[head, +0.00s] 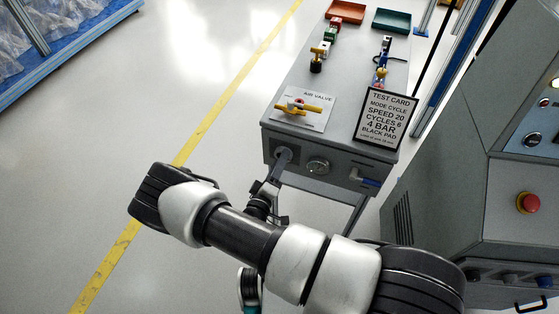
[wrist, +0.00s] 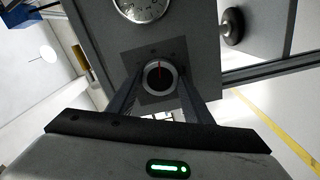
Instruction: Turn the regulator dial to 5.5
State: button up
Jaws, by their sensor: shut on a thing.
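The regulator dial (wrist: 159,74) is a round dark knob with a light rim and a red pointer line, on a dark square plate on the cabinet's front face. In the wrist view the red line points almost straight up; the scale marks around it are too small to read. My gripper (wrist: 160,88) is shut on the dial, with one finger on each side of it. In the head view my gripper (head: 274,180) reaches the left part of the cabinet front and hides the dial.
A round gauge (head: 318,166) sits beside the dial; it also shows in the wrist view (wrist: 143,8). The cabinet top holds a yellow-handled air valve (head: 299,107), a test card (head: 385,118) reading "4 BAR", and two trays (head: 346,12). A machine with a red button (head: 528,203) stands right.

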jog(key=shift+m, duration=0.9)
jog(key=o, duration=1)
jog(key=shift+o, duration=0.2)
jog(key=p+v, duration=0.1)
jog(key=v, duration=1.6)
jog(key=shift+s, duration=0.2)
